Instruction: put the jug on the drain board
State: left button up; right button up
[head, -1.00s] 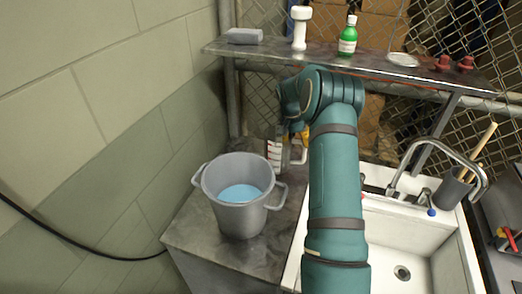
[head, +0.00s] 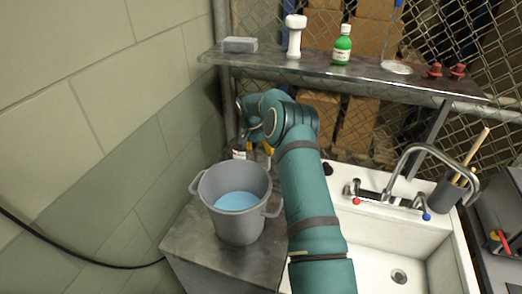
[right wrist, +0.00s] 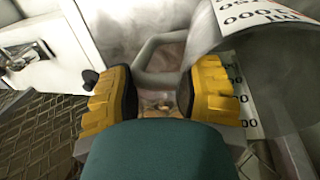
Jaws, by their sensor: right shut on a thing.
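My right gripper (right wrist: 160,95) is shut on the handle. I cannot tell whether the jug touches the surface below. A grey metal board (head: 185,238) lies left of the sink. My left gripper is not in view.
A grey bucket (head: 241,226) with blue liquid stands on the board, close in front of the jug. The white sink (head: 375,238) with its tap is to the right. A shelf (head: 320,67) with a green bottle and other items hangs above, with a wall at left.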

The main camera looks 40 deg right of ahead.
jog(key=shift+f, duration=0.15)
jog(key=o, duration=1.2)
jog(key=shift+r, duration=0.2)
jog(key=v, duration=0.7)
jog(key=shift+r, duration=0.25)
